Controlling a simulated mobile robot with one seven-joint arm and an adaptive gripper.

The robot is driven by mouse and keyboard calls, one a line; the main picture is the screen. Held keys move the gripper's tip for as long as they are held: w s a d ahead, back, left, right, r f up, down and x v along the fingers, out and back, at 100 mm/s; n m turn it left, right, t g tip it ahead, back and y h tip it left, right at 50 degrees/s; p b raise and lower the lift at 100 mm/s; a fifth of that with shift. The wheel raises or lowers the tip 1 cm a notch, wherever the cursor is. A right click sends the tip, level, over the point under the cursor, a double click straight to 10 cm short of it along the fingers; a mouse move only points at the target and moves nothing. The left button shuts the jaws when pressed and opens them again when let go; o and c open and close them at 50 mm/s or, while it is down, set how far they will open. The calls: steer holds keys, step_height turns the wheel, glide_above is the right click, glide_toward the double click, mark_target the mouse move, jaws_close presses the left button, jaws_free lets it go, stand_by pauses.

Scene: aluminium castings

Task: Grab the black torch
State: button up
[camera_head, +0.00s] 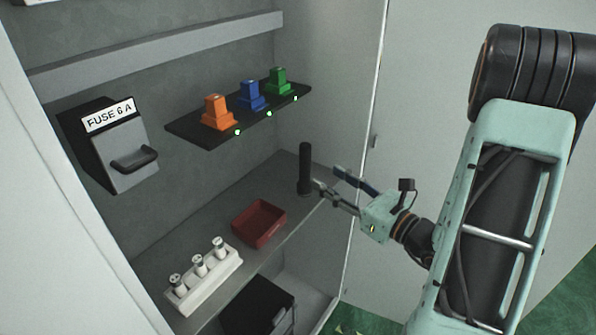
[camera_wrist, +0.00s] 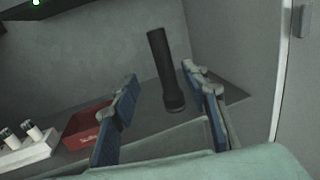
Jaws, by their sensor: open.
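The black torch (camera_head: 305,168) stands upright near the front right of the cabinet shelf in the head view. It also shows in the wrist view (camera_wrist: 164,70), ahead of my fingers and between their lines. My gripper (camera_head: 328,180) is open, coming from the right, with its fingertips close to the torch. In the wrist view my gripper (camera_wrist: 162,82) has its two blue-padded fingers apart, with nothing held between them. In the head view one fingertip overlaps the torch's lower right side; I cannot tell if it touches.
A red tray (camera_head: 259,224) and a white holder with fuses (camera_head: 205,284) sit left of the torch on the shelf (camera_head: 215,215). A black ledge (camera_head: 190,130) with orange, blue and green blocks is above. The cabinet's right wall is close behind the torch.

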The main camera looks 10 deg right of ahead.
mark_target(309, 165)
steer(key=x, duration=0.4)
steer(key=shift+d+p+x, duration=0.1)
steer(key=shift+p+x, duration=0.2)
steer(key=shift+x, duration=1.2)
steer(key=shift+d+p+x, duration=0.15)
steer(key=shift+p+x, duration=0.15)
steer(key=shift+x, duration=1.25)
steer(key=shift+w+f, duration=0.15)
steer(key=shift+c, duration=0.7)
jaws_close()
